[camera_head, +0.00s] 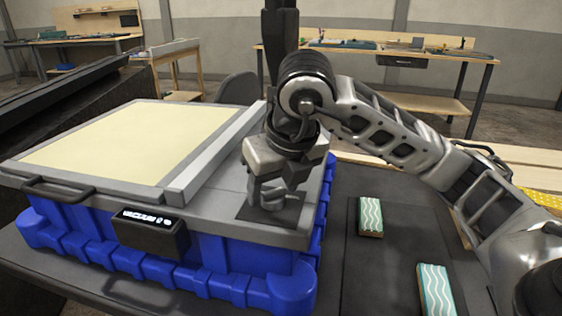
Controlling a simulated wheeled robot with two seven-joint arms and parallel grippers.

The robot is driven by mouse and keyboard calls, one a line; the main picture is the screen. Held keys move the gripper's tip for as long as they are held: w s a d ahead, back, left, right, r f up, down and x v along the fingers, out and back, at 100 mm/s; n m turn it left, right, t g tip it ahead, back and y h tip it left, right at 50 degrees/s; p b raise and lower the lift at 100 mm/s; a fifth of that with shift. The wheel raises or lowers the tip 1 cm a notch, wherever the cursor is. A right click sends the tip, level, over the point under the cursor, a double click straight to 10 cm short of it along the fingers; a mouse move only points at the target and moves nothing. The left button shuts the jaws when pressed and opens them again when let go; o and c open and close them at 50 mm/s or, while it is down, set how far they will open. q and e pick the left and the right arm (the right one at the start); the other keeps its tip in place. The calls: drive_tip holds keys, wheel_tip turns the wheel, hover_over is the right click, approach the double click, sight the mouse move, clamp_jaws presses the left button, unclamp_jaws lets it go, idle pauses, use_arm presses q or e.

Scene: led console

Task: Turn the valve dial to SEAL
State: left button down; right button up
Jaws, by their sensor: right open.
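A blue console (215,262) with a grey top and a cream panel (105,142) stands on the dark table. The valve dial (268,200) is a small grey knob on a dark square plate at the right part of the console's top. My right gripper (272,188) points down over the dial, its open fingers around or just above it; contact cannot be told. The fingers hide much of the dial, and its pointer and any SEAL mark are not readable. A black display box (150,236) on the console's front shows lit text that seems to read VACUUM. My left gripper is not in view.
Two blocks with wavy teal tops, one nearer the console (370,217) and one at the front (436,290), lie on the dark mat right of the console. A grey raised bar (215,160) runs beside the cream panel, left of my gripper. Workbenches stand far behind.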

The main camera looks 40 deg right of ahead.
use_arm(q)
drive_tip(key=p, duration=0.2)
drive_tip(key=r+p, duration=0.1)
drive_tip(key=p, duration=0.1)
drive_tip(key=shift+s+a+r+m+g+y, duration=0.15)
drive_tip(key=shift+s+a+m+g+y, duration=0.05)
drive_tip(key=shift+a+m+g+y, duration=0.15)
use_arm(e)
drive_tip(key=v, duration=1.5)
drive_tip(key=shift+r, duration=0.25)
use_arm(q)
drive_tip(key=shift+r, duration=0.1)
use_arm(e)
drive_tip(key=shift+s, duration=0.15)
